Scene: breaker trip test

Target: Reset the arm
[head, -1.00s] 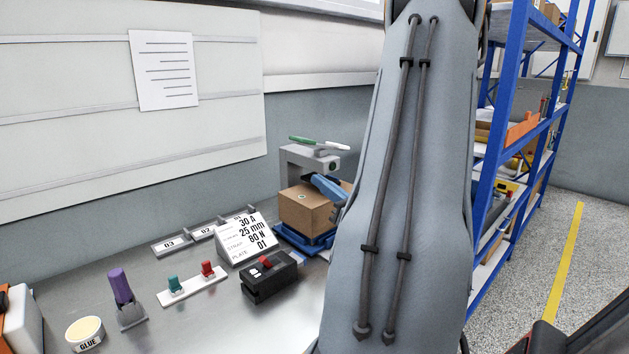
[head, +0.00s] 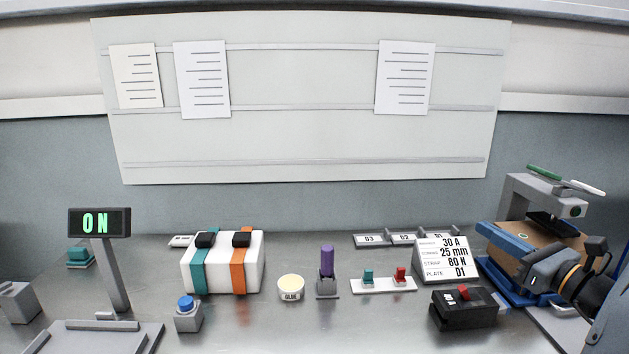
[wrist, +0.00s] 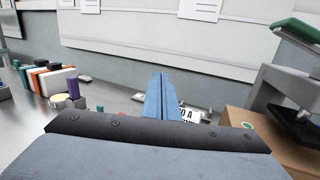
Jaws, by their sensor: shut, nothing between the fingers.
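My gripper (wrist: 160,82) shows in the wrist view as two blue-grey fingers pressed together, with nothing between them. The fingers point toward the white spec card, which they partly cover there. In the head view my arm comes in from the right edge and is bent beside the cardboard box (head: 512,252). The box stands in a blue tray under a grey press (head: 516,186). A black breaker block (head: 464,312) with a red switch sits in front of the card (head: 443,260). The card reads 30 A, 25 mm, 80 N, D1.
On the metal bench stand a lit ON display (head: 99,222), a blue button (head: 187,308), a strapped white case (head: 222,270), a glue pot (head: 291,287), a purple-handled tool (head: 327,265) and a teal-and-red switch strip (head: 384,286). The bench's front middle is clear.

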